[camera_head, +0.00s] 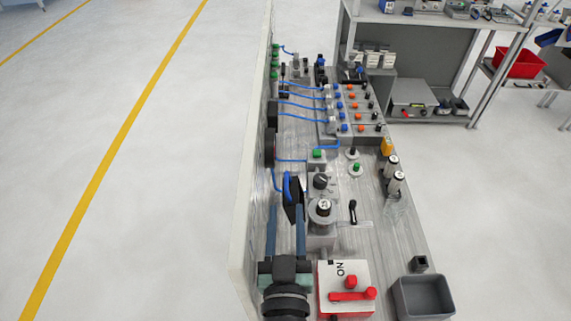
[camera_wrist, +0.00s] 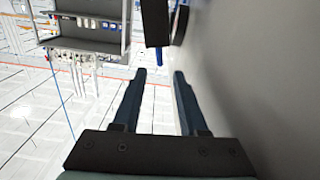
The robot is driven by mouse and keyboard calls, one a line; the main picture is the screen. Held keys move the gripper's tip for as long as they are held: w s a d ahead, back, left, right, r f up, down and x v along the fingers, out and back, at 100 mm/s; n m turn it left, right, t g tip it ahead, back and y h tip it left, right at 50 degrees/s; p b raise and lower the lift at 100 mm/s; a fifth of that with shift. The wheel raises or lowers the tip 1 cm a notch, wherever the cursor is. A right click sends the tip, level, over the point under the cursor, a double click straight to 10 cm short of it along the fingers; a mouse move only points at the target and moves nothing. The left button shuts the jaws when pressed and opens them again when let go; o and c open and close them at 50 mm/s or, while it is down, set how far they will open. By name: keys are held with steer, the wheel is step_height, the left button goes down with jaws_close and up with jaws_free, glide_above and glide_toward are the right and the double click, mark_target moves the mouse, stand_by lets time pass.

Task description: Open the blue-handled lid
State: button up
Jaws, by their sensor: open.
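The lid (camera_head: 294,205) is a dark panel standing out from the white upright board, with a blue handle (camera_head: 287,186) on it. My gripper (camera_head: 286,210) is open and empty, its two blue-grey fingers pointing at the lid from the near side. In the wrist view the gripper (camera_wrist: 160,74) is open beside the grey board face. A dark block (camera_wrist: 157,22), likely the lid, shows at the top with a blue piece (camera_wrist: 158,58) just beyond and between the fingertips. I see no contact. The gap in depth is hard to tell.
The white board (camera_head: 250,180) runs close along the left. A round-topped device (camera_head: 322,212) stands right of the lid. A red and white switch box (camera_head: 345,288) and a grey bin (camera_head: 422,296) sit nearer. Blue cables cross farther back.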

mark_target(286, 175)
steer(key=w+p, duration=0.2)
steer(key=w, duration=0.9)
steer(key=shift+w, duration=0.4)
steer(key=shift+c, duration=0.3)
jaws_close()
stand_by(0.5)
